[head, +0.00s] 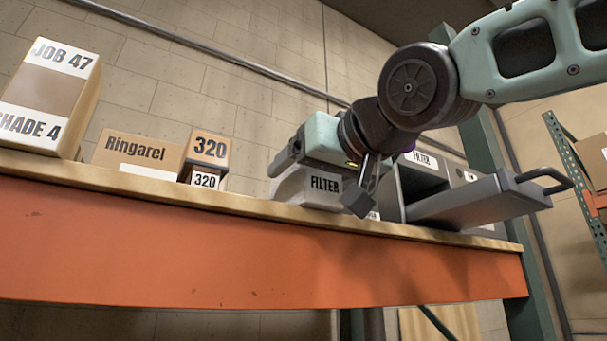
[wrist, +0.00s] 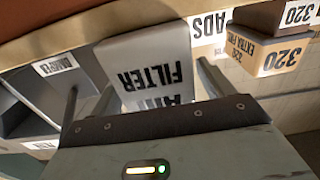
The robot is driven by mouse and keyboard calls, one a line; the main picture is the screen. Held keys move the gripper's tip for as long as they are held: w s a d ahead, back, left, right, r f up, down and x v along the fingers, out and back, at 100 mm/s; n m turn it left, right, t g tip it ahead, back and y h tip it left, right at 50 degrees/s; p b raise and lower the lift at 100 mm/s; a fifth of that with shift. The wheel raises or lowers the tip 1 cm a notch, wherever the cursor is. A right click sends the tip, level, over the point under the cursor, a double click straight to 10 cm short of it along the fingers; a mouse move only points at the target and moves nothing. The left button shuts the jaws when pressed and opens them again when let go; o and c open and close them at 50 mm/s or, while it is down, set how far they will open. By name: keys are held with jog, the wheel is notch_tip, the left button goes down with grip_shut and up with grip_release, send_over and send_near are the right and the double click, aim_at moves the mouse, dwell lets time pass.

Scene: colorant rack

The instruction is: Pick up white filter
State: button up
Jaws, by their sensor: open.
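The white filter (head: 310,192) is a pale box printed "FILTER", standing on the shelf left of the grey drawer cabinet. In the wrist view the white filter (wrist: 150,60) shows upside down, straight ahead between my fingers. My gripper (head: 325,178) is open, with one finger on either side of the filter. In the wrist view my gripper (wrist: 150,92) has its fingers apart, and I cannot tell whether they touch the box. My gripper hides the filter's top and part of its right side in the head view.
The grey cabinet (head: 421,183) stands close on the right, with a grey drawer (head: 470,202) pulled out past the shelf's front edge. A box marked "PADS" (wrist: 210,28) sits beside the filter. "320" (head: 208,150), Ringarel (head: 135,149) and "JOB 47" (head: 52,95) boxes stand to the left.

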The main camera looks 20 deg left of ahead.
jog(key=shift+a, duration=0.1)
jog(key=c, duration=1.1)
jog(key=shift+o, duration=0.2)
jog(key=shift+r, duration=0.1)
